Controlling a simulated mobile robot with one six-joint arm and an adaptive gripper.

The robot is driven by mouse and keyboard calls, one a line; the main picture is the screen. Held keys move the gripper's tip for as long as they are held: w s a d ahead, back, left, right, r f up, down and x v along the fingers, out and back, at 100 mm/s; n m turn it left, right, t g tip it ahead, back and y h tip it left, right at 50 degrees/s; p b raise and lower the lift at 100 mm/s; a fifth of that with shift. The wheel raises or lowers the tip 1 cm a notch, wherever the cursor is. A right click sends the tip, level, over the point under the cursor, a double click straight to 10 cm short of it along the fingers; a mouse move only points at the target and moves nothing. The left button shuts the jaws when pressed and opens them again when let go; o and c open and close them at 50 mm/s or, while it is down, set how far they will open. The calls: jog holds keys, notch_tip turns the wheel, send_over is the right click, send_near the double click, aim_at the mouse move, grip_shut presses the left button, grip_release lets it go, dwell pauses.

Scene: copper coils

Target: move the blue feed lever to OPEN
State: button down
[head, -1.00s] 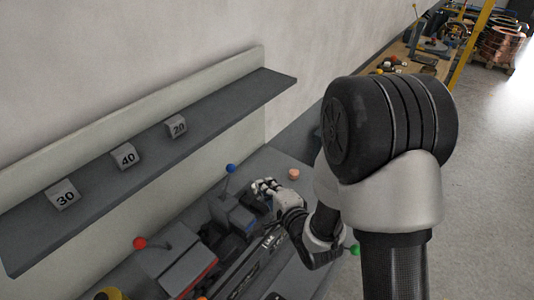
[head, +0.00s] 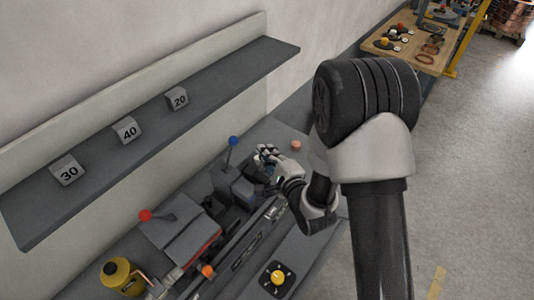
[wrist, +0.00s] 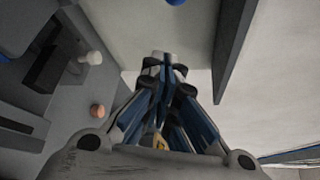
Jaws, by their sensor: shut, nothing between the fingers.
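The blue feed lever (head: 232,142) has a blue ball on a thin rod. It stands up from a dark grey machine block on the bench in the head view. I see no OPEN marking.
A red-knobbed lever (head: 145,215) stands at the left on another block. A yellow-knobbed dial (head: 278,278) and a yellow canister (head: 122,276) are at the front. A copper-coloured piece (head: 296,146) lies behind my gripper. A shelf (head: 220,90) with numbered blocks runs above the bench.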

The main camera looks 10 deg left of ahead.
jog(key=w+a, duration=0.2)
jog(key=a, duration=0.4)
jog(key=shift+w+p, duration=0.3)
jog(key=shift+p, duration=0.05)
